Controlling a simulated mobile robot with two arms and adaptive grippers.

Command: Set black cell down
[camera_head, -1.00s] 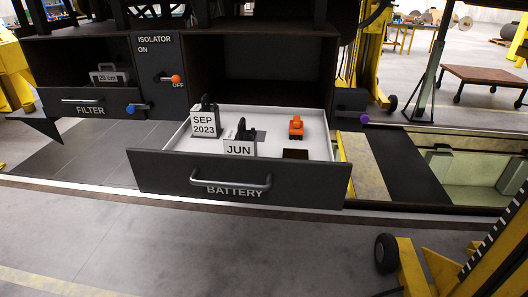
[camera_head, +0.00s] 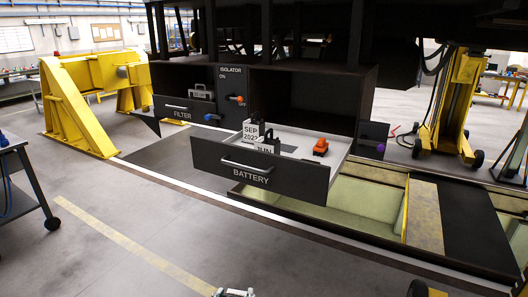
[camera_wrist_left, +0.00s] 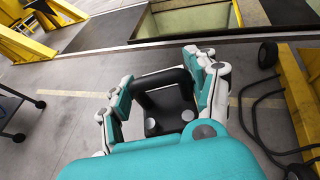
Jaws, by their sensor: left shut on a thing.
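In the left wrist view my left gripper (camera_wrist_left: 164,98) is shut on a black cell (camera_wrist_left: 172,116), a dark block with a looped handle and two round pale studs on top. The teal and white fingers stand on either side of the handle. The cell hangs over grey floor; its underside is hidden. In the head view only a small pale part of a gripper (camera_head: 233,292) shows at the bottom edge, and the held cell is not visible there. My right gripper is not in view.
The open battery drawer (camera_head: 262,175) holds a SEP 2023 block (camera_head: 251,133), a JUN block (camera_head: 265,149) and an orange object (camera_head: 321,146). A cart (camera_head: 22,180) stands left. Floor in front is clear.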

